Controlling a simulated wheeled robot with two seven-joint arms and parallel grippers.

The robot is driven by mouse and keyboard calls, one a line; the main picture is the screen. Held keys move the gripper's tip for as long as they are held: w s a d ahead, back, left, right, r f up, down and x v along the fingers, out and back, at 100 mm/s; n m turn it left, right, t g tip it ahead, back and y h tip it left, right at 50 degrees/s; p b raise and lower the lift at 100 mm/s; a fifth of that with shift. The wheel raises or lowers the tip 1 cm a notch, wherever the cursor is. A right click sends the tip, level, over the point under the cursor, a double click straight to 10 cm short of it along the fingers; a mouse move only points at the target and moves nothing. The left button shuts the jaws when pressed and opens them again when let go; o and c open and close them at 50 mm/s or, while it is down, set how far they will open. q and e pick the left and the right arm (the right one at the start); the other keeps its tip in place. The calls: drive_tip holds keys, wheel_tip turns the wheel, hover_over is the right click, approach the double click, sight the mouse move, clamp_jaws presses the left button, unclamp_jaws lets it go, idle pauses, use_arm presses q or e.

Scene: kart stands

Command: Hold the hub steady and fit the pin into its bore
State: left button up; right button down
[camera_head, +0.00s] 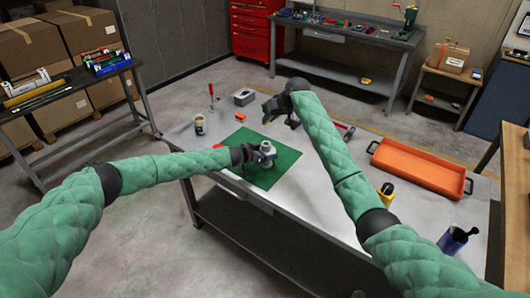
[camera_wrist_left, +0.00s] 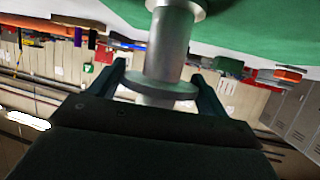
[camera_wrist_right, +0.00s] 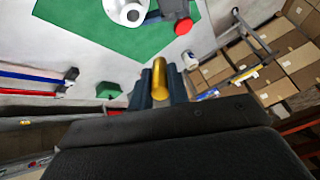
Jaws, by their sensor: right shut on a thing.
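The grey hub (camera_head: 267,148) stands on the green mat (camera_head: 279,171). Its round top with the dark bore shows in the right wrist view (camera_wrist_right: 128,12). My left gripper (camera_head: 262,154) is at the hub, its fingers apart on either side of it; the left wrist view shows the hub's stem and flange (camera_wrist_left: 168,50) between the fingers, with gaps beside the stem. My right gripper (camera_wrist_right: 160,85) is shut on a gold pin (camera_wrist_right: 160,78), which sticks out between the fingers.
An orange tray (camera_head: 420,168) and a dark blue mug (camera_head: 455,240) are at the right. A red knob (camera_wrist_right: 183,27) is near the left gripper.

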use_arm(q)
drive_tip(key=shift+c, duration=0.3)
use_arm(e)
drive_tip(key=shift+g+h, duration=0.3)
drive_tip(key=shift+h, duration=0.1)
drive_tip(key=r, duration=0.1)
drive_tip(key=w+r, duration=0.1)
drive_tip(key=r, duration=0.2)
drive_tip(key=shift+w+a+r, duration=0.2)
drive_tip(key=shift+a, duration=0.1)
drive_tip(key=w+a+r+n+g+h, duration=0.1)
drive_tip(key=w+a+r, duration=0.1)
drive_tip(key=a+r, duration=0.3)
drive_tip(key=d+f+n+g+h, duration=0.1)
drive_tip(key=d+f+n+h, duration=0.1)
drive_tip(key=f+n, duration=0.3)
drive_tip(key=s+d+f+n+g+h, duration=0.1)
drive_tip(key=d+f+n+h, duration=0.1)
drive_tip(key=f+n, duration=0.4)
drive_tip(key=shift+s+f+g, duration=0.3)
drive_tip(key=shift+f+g, duration=0.1)
drive_tip(key=shift+f, duration=1.9)
drive_tip(key=shift+f, duration=0.25)
drive_tip(key=shift+f, duration=2.5)
